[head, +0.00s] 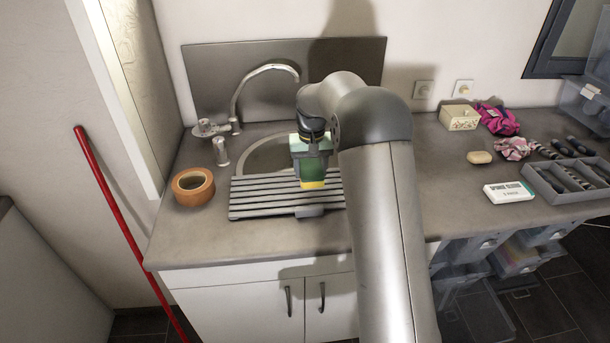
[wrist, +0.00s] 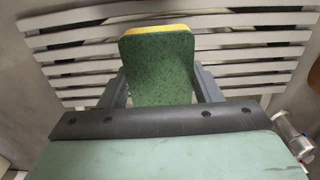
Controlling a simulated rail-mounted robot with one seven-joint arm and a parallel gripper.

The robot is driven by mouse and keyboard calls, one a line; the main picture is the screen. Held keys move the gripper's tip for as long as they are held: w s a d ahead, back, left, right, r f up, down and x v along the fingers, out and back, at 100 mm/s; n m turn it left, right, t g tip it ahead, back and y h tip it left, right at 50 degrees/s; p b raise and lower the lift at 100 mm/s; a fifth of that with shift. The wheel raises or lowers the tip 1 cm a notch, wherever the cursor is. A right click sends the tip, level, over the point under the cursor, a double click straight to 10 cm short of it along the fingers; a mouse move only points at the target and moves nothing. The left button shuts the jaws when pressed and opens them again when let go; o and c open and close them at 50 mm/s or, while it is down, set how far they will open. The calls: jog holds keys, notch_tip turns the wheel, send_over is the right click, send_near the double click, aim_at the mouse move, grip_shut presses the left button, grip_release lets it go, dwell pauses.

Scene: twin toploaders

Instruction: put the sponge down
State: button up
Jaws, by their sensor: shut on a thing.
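The sponge (head: 313,184) is green with a yellow layer. In the head view its yellow edge shows below my gripper (head: 312,170), over the slatted drying rack (head: 270,197). In the wrist view the sponge (wrist: 158,68) stands out between the two fingers of my gripper (wrist: 158,90), which is shut on it. The rack's pale slats (wrist: 70,45) lie behind it. I cannot tell whether the sponge touches the slats.
The sink (head: 262,155) lies behind the rack, with a faucet (head: 236,105) at its back left. A white box (head: 509,192), a soap bar (head: 479,157) and a grey tray (head: 570,182) are on the right counter.

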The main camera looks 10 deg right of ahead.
aim_at(305, 165)
jog(key=w+f, duration=0.1)
jog(key=w+a+f, duration=0.1)
jog(key=shift+a+f+p, duration=0.15)
jog(key=shift+f+p, duration=0.2)
jog(key=shift+f, duration=1.55)
jog(key=shift+f, duration=0.2)
jog(key=o, duration=0.9)
jog(key=shift+r, duration=0.2)
